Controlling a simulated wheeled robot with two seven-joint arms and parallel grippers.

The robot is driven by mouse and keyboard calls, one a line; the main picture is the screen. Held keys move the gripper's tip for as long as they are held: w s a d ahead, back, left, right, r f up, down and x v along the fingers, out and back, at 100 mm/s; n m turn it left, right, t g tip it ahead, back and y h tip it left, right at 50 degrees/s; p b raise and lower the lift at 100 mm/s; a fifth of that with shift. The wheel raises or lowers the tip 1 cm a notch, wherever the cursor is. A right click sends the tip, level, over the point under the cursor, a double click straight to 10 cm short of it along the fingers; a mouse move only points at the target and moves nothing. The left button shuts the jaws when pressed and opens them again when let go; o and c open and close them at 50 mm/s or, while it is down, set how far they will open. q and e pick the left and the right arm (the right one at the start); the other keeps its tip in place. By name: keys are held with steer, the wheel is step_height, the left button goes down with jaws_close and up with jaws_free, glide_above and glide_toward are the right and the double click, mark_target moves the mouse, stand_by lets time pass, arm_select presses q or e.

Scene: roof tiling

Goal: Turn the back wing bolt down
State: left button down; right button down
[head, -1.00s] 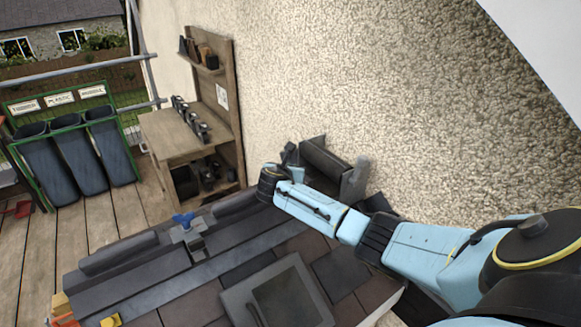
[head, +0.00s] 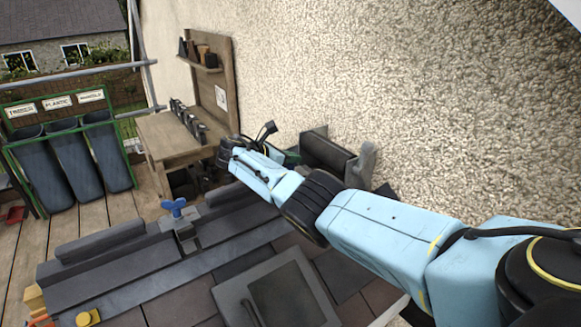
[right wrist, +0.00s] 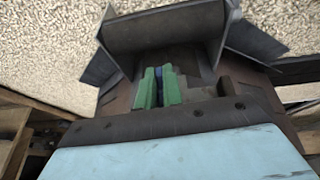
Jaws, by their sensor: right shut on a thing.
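My right gripper's green fingers (right wrist: 158,88) show in the right wrist view, shut on a blue wing bolt (right wrist: 158,72), of which only a narrow strip shows between them. In the head view my right arm hides most of this gripper; a bit of green finger (head: 291,157) shows behind the arm, beside a dark grey ridge piece near the wall. The gripped bolt is hidden there. Another blue wing bolt (head: 174,208) stands on a grey clamp (head: 183,227) on the roof ridge, clear of the gripper. My left gripper is not in view.
Dark ridge tiles (head: 100,242) lie along the roof, and a roof window (head: 270,300) is in front. A rough wall (head: 400,100) rises close behind my arm. A wooden bench (head: 170,135) and bins (head: 75,160) stand at the back left.

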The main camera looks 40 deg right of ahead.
steer(key=shift+w+d+r+m+b, duration=0.15)
steer(key=shift+r+m+b, duration=0.15)
steer(key=shift+r+b, duration=0.15)
steer(key=shift+r, duration=0.1)
steer(key=c, duration=1.5)
jaws_free()
steer(key=shift+c, duration=0.2)
steer(key=shift+f, duration=0.2)
steer(key=shift+a, duration=0.3)
steer(key=v, duration=1.3)
steer(key=shift+w, duration=0.1)
steer(key=shift+d, duration=0.1)
